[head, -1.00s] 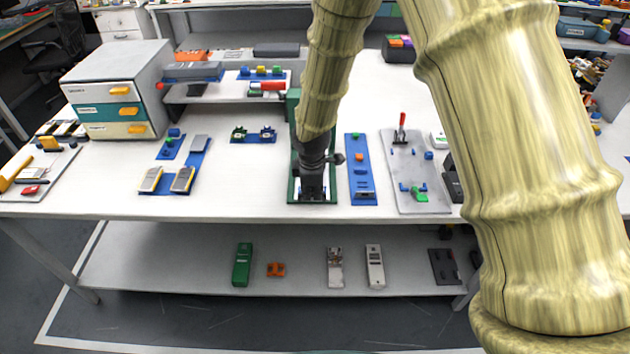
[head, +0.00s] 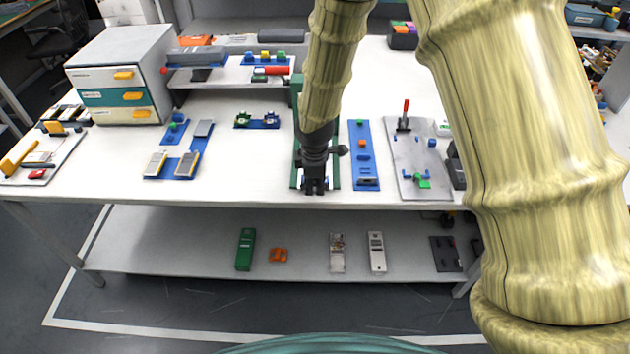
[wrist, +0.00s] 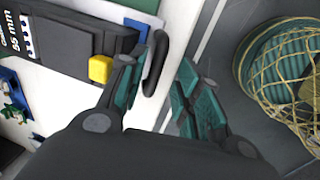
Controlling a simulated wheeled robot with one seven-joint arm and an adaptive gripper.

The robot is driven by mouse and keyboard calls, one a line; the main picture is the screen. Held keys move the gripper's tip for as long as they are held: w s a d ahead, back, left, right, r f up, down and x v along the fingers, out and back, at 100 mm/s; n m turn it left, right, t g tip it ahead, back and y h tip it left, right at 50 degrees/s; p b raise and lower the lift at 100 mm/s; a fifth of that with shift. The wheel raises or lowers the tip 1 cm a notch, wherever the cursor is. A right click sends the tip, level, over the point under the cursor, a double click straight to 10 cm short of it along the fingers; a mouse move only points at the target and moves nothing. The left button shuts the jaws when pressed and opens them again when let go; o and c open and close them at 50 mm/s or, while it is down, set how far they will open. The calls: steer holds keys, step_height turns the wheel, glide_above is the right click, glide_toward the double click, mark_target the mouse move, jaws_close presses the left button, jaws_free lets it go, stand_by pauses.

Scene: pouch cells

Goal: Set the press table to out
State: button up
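The green press (head: 297,90) stands at the middle of the bench, mostly hidden behind my arm. One side of its base shows to the right of my gripper (head: 315,187), which is low at the bench's front edge. A gap shows between the right finger and the handle. How far the press table is out cannot be told.
A blue strip fixture (head: 362,155) stands close to the right of the press, and a grey plate (head: 415,150) with a red-handled clamp lies beyond it. Blue trays with pouch cells (head: 180,164) lie to the left. A lower shelf (head: 200,225) holds several items.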

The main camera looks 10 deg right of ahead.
step_height(320, 180, up, 12)
steer(key=s, duration=0.2)
steer(key=shift+a, duration=0.2)
stand_by(0.3)
steer(key=shift+s+f, duration=0.1)
stand_by(0.3)
steer(key=s+d+f+m+g+y, duration=0.15)
steer(key=s+f+m, duration=0.25)
steer(key=s+f, duration=0.6)
steer(key=s+d+f+m+y, duration=0.15)
steer(key=s+f+m, duration=0.4)
steer(key=f, duration=0.85)
steer(key=s+d+f+m+h, duration=0.1)
steer(key=s+d+f+m, duration=0.2)
steer(key=s, duration=0.7)
steer(key=s+d+f+m+h, duration=0.1)
steer(key=s+d+f+m, duration=0.2)
steer(key=s, duration=0.7)
step_height(320, 180, down, 4)
steer(key=shift+s+d+f+m+g+h, duration=0.2)
steer(key=shift+s+d+m+g+h, duration=0.15)
steer(key=shift+d, duration=0.9)
